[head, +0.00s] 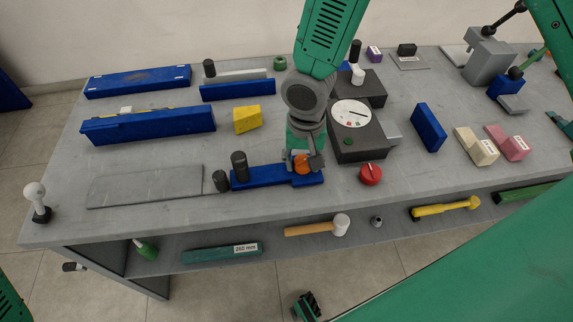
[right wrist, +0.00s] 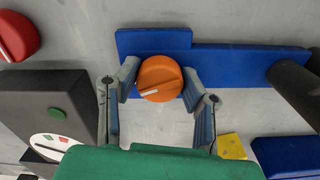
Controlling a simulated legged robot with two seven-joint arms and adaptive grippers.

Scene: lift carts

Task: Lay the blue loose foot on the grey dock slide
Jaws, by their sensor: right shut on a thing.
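My right gripper (head: 304,165) reaches down from the top of the head view. It is shut on an orange round knob (right wrist: 160,79), with a finger on each side. The knob sits on a stepped blue bar (head: 277,179), which lies along the front of the table and also shows in the right wrist view (right wrist: 236,58). I cannot tell whether this bar is the loose foot. A thin flat grey plate (head: 145,186) lies to its left. I cannot tell for sure which grey piece is the dock slide. My left gripper is not in view.
Black cylinders (head: 239,165) stand at the bar's left end. A black box with a white dial (head: 352,114) and a red knob (head: 371,174) are on its right. A yellow wedge (head: 247,119) and long blue blocks (head: 150,125) lie behind. A shelf below holds a mallet (head: 318,226).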

